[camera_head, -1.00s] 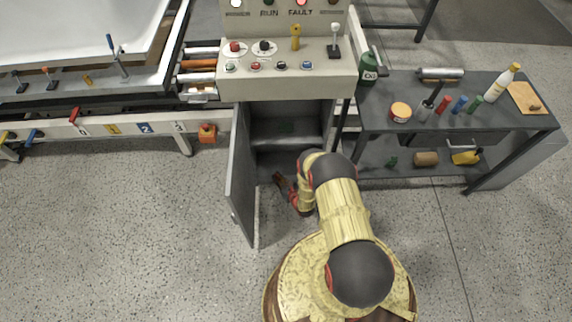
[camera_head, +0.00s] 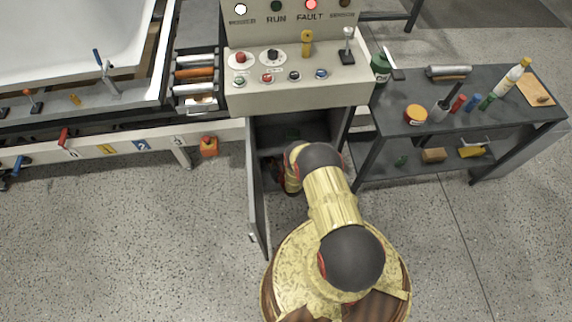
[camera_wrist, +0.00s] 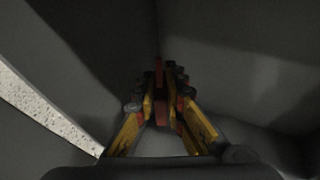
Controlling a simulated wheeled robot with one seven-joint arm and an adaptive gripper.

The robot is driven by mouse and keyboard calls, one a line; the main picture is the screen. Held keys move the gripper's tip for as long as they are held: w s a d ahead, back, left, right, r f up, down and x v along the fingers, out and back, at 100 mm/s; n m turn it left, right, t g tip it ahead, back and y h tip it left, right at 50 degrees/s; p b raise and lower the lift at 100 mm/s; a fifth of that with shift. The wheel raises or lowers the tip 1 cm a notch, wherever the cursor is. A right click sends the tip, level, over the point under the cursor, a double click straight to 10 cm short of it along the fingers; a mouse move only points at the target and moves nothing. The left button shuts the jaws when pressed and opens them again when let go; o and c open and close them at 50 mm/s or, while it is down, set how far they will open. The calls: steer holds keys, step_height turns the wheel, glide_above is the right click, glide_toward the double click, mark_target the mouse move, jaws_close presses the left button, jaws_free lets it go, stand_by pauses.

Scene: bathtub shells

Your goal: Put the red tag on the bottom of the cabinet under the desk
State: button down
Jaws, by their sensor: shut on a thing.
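The control desk (camera_head: 295,92) has an open grey cabinet (camera_head: 297,124) under it, with a shelf inside. Its door (camera_head: 257,195) stands open on the left. My gripper (camera_wrist: 161,95) is inside the cabinet, its yellow fingers shut on a thin red piece, the red tag (camera_wrist: 159,72). The tag sticks out past the fingertips, with grey cabinet walls close around it. Whether the tag touches a cabinet surface I cannot tell. In the head view my arm covers most of the lower cabinet, and the tag is hidden.
A dark side table (camera_head: 400,92) with a bottle, cans and tools stands to the right. The bathtub shell (camera_head: 60,40) and its conveyor frame are at the left. An orange box (camera_head: 208,147) is by the frame's leg. Speckled floor shows left of the door.

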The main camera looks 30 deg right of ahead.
steer(key=shift+s+d+f+b, duration=0.5)
steer(key=shift+d+f+b, duration=0.8)
steer(key=shift+d+f, duration=0.85)
steer(key=shift+s+d+f+b, duration=0.55)
steer(key=shift+d+f+b, duration=0.8)
steer(key=shift+d+f, duration=0.85)
steer(key=shift+s+d+f+b, duration=0.5)
steer(key=shift+d+f+b, duration=0.8)
steer(key=shift+d+f, duration=0.85)
steer(key=shift+r, duration=0.1)
steer(key=c, duration=1.8)
jaws_free()
steer(key=shift+c, duration=0.2)
steer(key=shift+d, duration=0.1)
